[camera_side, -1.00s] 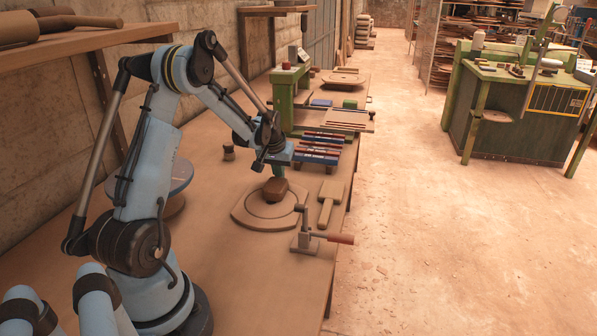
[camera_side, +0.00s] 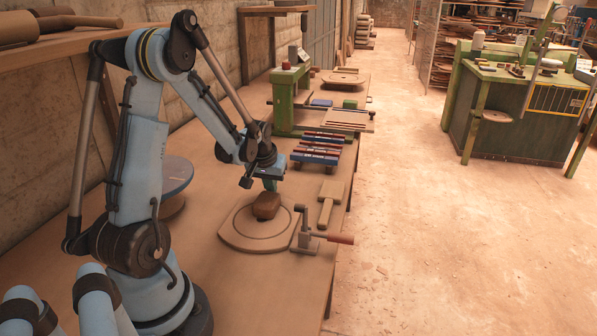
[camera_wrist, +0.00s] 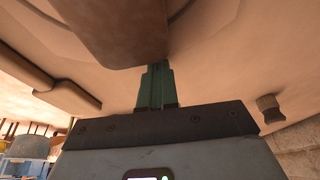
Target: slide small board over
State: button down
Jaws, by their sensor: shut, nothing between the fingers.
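The small board (camera_side: 235,232), round with a flat front edge and a ring groove, lies on the bench. A dark brown rounded block (camera_side: 266,206) sits on it. My gripper (camera_side: 269,186) is shut and empty, pointing down behind the block. In the wrist view its green fingertips (camera_wrist: 153,70) meet the edge of the block (camera_wrist: 110,25); whether they press on it I cannot tell. The fingertips hide part of the board there.
A clamp with a red handle (camera_side: 335,238) stands close to the board's right edge. A rack of coloured bars (camera_side: 318,150) is behind. A brush (camera_wrist: 268,108) shows in the wrist view. Bench left of the board looks free.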

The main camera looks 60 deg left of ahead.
jog(key=shift+w+a, duration=1.2)
jog(key=shift+w+a+r, duration=0.15)
jog(key=shift+w+a, duration=0.05)
jog(key=shift+a, duration=0.05)
jog(key=v, duration=0.9)
jog(key=s+d+r+m+t+h, duration=0.1)
jog(key=d+m, duration=0.3)
jog(key=d, duration=1)
jog(key=s+d+r+m+t+h, duration=0.1)
jog(key=s+d+r+m+t, duration=0.2)
jog(key=d, duration=1.1)
jog(key=shift+s+r+m+t+h, duration=0.2)
jog(key=shift+s+m+t+h, duration=0.1)
jog(key=shift+s+m, duration=0.55)
jog(key=c, duration=1.8)
grip_release()
jog(key=shift+w+a, duration=0.1)
jog(key=shift+w, duration=0.05)
jog(key=shift+c, duration=0.2)
